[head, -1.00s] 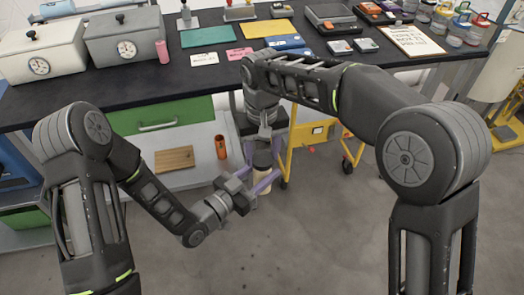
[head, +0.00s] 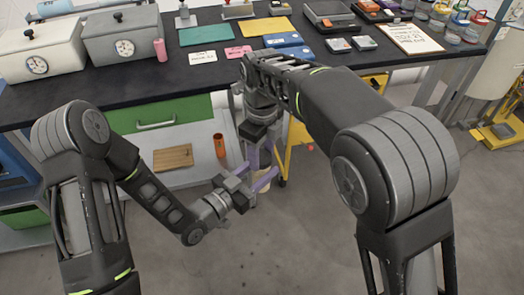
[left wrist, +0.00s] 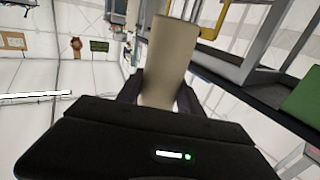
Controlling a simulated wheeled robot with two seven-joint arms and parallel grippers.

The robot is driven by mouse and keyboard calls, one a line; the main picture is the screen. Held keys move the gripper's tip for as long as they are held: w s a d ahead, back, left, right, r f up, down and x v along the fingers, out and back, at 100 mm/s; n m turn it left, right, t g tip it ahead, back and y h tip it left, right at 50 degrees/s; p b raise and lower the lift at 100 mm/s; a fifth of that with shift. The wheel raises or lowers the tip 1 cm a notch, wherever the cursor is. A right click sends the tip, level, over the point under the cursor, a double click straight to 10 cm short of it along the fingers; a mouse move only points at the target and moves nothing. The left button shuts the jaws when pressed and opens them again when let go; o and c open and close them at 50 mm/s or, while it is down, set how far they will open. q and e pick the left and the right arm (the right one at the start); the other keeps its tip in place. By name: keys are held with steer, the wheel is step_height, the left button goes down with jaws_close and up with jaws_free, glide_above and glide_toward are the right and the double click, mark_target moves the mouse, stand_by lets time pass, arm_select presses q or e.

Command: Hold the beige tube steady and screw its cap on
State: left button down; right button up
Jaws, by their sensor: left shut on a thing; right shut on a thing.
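The beige tube (head: 264,171) stands low in front of the bench, between my two grippers. My left gripper (head: 256,190) is shut around it from the left. The left wrist view shows the tube's beige side (left wrist: 168,55) between two dark fingers. My right gripper (head: 265,155) points down from above, with its lavender fingers closed at the tube's upper end. The cap is mostly hidden between these fingers, where only something dark shows. I cannot tell how the cap sits on the tube.
The black bench top (head: 110,105) is behind the arms, with a green drawer (head: 170,122) below it. An orange cylinder (head: 219,146) and a wooden board (head: 173,157) are on the lower shelf. A yellow cart frame (head: 297,135) stands close behind the grippers. The grey floor in front is clear.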

steer(key=m, duration=0.6)
steer(key=shift+s+f, duration=0.15)
steer(key=shift+f, duration=0.05)
steer(key=m, duration=0.2)
steer(key=f+m, duration=0.1)
steer(key=shift+s+d, duration=0.15)
steer(key=shift+d, duration=0.1)
steer(key=shift+r+m, duration=0.1)
steer(key=shift+m, duration=0.3)
steer(key=shift+a+r+m, duration=0.3)
steer(key=shift+r+m, duration=0.1)
steer(key=shift+r, duration=0.1)
steer(key=shift+w, duration=0.2)
steer(key=o, duration=1.4)
steer(key=shift+c, duration=0.3)
